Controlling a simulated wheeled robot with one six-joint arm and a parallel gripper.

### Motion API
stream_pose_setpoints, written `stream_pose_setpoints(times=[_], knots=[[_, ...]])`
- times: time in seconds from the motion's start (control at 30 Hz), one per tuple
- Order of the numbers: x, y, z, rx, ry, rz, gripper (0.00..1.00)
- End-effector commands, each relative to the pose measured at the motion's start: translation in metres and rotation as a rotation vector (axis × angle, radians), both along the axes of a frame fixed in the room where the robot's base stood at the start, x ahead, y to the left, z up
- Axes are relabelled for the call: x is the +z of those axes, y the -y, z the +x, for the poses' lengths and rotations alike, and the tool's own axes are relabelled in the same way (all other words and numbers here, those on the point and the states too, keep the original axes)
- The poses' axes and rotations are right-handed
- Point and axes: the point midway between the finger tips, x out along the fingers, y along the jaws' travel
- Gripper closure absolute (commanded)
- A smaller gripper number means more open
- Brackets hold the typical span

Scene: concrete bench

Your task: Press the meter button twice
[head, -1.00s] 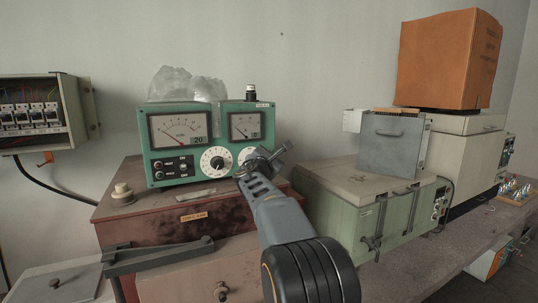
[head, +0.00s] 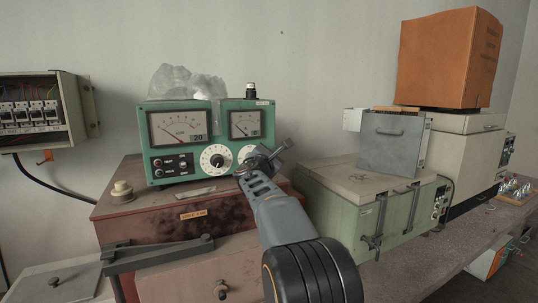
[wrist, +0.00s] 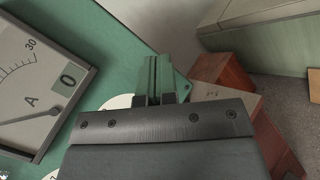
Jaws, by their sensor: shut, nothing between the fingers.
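The green meter (head: 203,180) stands upright on a reddish-brown box, with two needle gauges (head: 179,128) on its front and a white dial (head: 216,159) below. Small black controls (head: 170,162) sit at its lower left. A black-and-white knob (head: 251,92) stands on its top. My gripper (head: 266,156) is shut and empty, in front of the meter's lower right, and partly covers a second white dial (head: 247,153). In the wrist view the shut gripper (wrist: 160,92) shows against the green meter face (wrist: 115,55), beside a gauge (wrist: 38,88). Whether it touches the meter I cannot tell.
The reddish-brown box (head: 140,222) carries a cream round knob (head: 122,193) left of the meter. A pale green case (head: 345,205) with a grey box (head: 391,145) on it stands to the right. An open breaker box (head: 35,115) hangs at the left.

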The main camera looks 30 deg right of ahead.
Motion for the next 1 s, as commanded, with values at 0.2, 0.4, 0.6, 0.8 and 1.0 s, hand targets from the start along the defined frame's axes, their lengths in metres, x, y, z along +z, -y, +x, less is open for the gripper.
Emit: stream_pose_setpoints(times=[0.2, 0.4, 0.6, 0.8, 1.0], knots=[[-0.002, -0.001, -0.008, -0.001, -0.001, 0.0, 1.0], [-0.001, -0.001, -0.008, -0.001, -0.001, 0.0, 1.0], [-0.002, -0.001, -0.015, -0.001, 0.001, 0.001, 1.0], [-0.004, -0.004, -0.035, -0.002, 0.002, 0.0, 1.0], [-0.002, -0.006, -0.051, -0.002, 0.001, -0.001, 1.0]])
